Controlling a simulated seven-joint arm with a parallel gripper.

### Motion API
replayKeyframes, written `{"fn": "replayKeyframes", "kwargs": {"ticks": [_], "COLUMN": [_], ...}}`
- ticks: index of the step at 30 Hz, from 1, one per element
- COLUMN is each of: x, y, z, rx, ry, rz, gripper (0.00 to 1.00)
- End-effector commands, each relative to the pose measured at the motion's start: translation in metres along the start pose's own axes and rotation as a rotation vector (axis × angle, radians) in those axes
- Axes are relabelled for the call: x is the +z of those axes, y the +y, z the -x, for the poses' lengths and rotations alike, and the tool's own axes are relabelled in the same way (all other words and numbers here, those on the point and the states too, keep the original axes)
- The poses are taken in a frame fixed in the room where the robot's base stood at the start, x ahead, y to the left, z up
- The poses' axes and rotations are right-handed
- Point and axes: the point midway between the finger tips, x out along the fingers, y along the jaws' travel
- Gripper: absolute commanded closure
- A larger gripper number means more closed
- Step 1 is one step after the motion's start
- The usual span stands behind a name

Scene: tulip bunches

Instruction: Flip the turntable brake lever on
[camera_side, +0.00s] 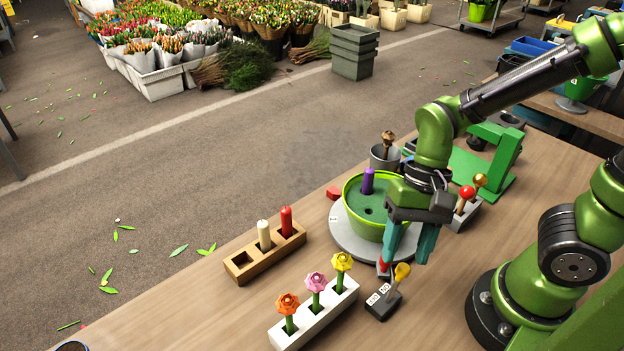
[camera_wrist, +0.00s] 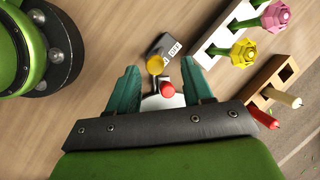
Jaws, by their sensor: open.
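The brake lever has a small dark base (camera_side: 383,306) with white labels. Its stalk leans up and right in the side view to a yellow knob (camera_side: 402,272). In the wrist view the yellow knob (camera_wrist: 155,65) shows beside the base, where one label reads OFF; the other is partly hidden. My gripper (camera_side: 405,262) points down with its teal fingers apart and empty. Its fingertips are close to the knob, which appears between them in the wrist view (camera_wrist: 159,70); contact is not clear. The grey turntable (camera_side: 350,240) carries a green pot (camera_side: 352,202) behind my gripper.
A red knob (camera_wrist: 167,88) on a pale part is close between my fingers. A white rack (camera_side: 318,318) of flowers stands left of the lever. A wooden block (camera_side: 240,267) with candles lies farther left. A grey holder (camera_side: 462,218) with red and gold knobs is right of the pot.

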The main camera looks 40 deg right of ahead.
Motion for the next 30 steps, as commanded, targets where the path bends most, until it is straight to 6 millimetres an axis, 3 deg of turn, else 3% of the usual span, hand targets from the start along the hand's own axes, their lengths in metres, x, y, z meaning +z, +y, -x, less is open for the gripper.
{"fn": "replayKeyframes", "kwargs": {"ticks": [9, 15, 21, 30], "x": [-0.001, -0.001, 0.0, 0.0], "y": [-0.001, 0.0, 0.0, 0.0], "z": [0.08, 0.119, 0.139, 0.142], "rx": [-0.006, -0.005, -0.002, -0.001], "ry": [0.006, 0.004, 0.002, 0.0], "rz": [-0.001, -0.002, -0.001, 0.0], "gripper": [0.5, 0.5, 0.5, 0.5]}}
